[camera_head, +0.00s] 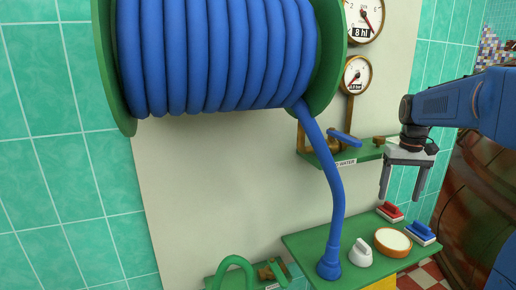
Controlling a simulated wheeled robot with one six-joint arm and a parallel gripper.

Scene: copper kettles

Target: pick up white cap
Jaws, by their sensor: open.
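A small white cap (361,253) with a raised grip stands on the green shelf (306,245), between the end of the blue hose and a round cream-topped thing with a brown rim. My gripper (401,197) is at the right, its two grey fingers pointing down, apart and with nothing between them. In the picture it is above and to the right of the white cap, clear of it. The cap is in full view.
The blue hose (335,195) hangs from its reel to the shelf left of the cap. The cream-topped round thing (392,241), a red-topped block (390,211) and a blue-topped block (421,232) stand to the right. A green upper shelf (350,154) with fittings is behind. A copper vessel (470,205) stands at the right.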

